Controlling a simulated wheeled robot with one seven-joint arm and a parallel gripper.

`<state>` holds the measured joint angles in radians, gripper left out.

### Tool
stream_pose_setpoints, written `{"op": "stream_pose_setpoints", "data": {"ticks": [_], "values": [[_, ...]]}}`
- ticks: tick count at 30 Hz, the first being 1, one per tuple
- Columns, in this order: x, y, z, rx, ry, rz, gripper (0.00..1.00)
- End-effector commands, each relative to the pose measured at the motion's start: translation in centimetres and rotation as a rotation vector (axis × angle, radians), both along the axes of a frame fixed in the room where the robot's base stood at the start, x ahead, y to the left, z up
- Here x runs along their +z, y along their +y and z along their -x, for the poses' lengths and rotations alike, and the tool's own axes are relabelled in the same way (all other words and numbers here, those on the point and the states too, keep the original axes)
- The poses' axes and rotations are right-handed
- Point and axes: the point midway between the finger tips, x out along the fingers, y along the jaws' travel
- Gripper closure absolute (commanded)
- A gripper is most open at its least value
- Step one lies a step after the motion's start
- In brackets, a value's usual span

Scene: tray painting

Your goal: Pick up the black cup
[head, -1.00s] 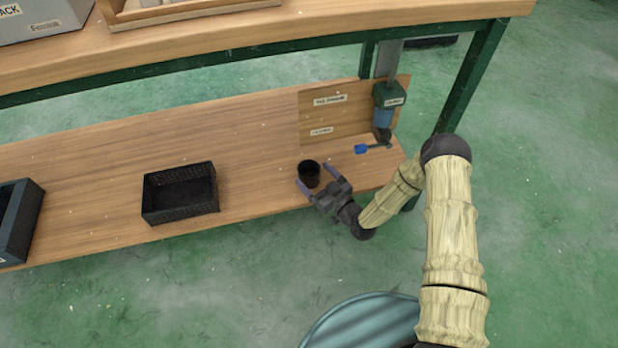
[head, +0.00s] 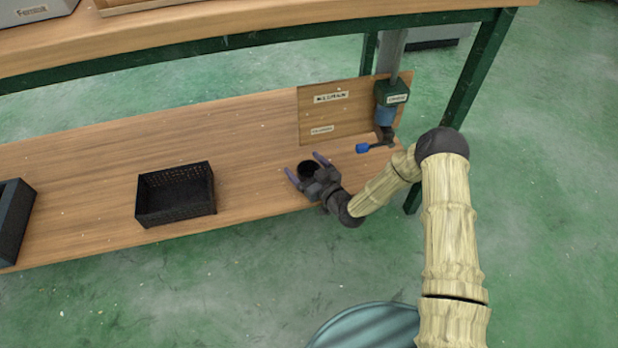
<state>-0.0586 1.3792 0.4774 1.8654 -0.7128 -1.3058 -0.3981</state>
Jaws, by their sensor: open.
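The black cup (head: 308,168) stands upright on the lower wooden shelf, near its right end. My gripper (head: 306,166) is open, with one purple-grey finger on the left side of the cup and the other on its right side. The fingers reach around the cup from the front. The gripper's body hides the cup's lower front, and I cannot tell whether the fingers touch it.
A black mesh basket (head: 176,215) stands on the lower shelf (head: 90,150) to the left, and a dark bin (head: 12,225) at the far left. A green-and-blue device with a blue-tipped lever (head: 385,115) is right of the cup. The upper tabletop (head: 270,22) overhangs behind. Shelf between basket and cup is clear.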

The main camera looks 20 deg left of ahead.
Motion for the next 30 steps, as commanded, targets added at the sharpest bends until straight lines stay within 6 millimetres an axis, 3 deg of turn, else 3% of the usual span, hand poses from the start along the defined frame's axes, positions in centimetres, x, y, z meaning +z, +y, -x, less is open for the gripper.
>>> {"op": "stream_pose_setpoints", "data": {"ticks": [7, 12, 15, 23, 30], "values": [[0.0, 0.0, 0.0, 0.0, 0.0, 0.0, 0.14], [0.0, 0.0, 0.0, 0.0, 0.0, 0.0, 0.47], [0.0, 0.0, 0.0, 0.0, 0.0, 0.0, 0.63], [0.1, -0.1, 0.1, 0.0, 0.0, 0.0, 0.63], [1.6, -0.9, 0.7, 0.0, -0.001, -0.001, 0.63]]}}
